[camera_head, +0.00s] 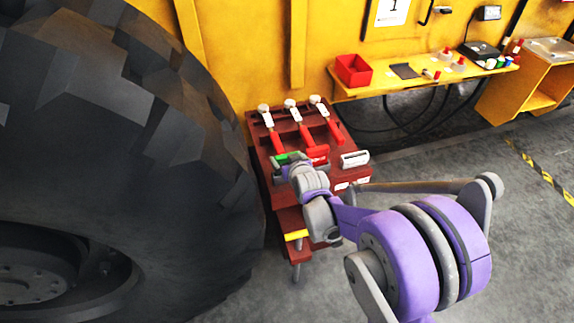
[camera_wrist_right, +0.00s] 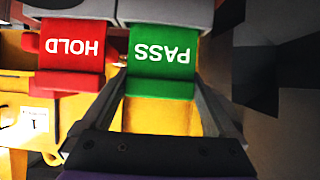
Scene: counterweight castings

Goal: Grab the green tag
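The green tag (camera_head: 284,159) lies on the front left of the red stand in the head view. In the right wrist view the green tag (camera_wrist_right: 160,72) reads PASS, upside down, and hangs from a grey holder. My right gripper (camera_wrist_right: 161,88) has its fingers spread wide, one along each side of the green tag; any small gap at its edges is hard to tell. In the head view my right gripper (camera_head: 291,167) is at the tag and partly covers it. My left gripper is not in view.
A red HOLD tag (camera_wrist_right: 70,58) hangs close beside the green one. The red stand (camera_head: 262,140) carries several clamps with red handles and a white-labelled tag (camera_head: 355,159). A huge black tyre (camera_head: 120,130) stands close at the left. A yellow bench (camera_head: 385,87) is behind.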

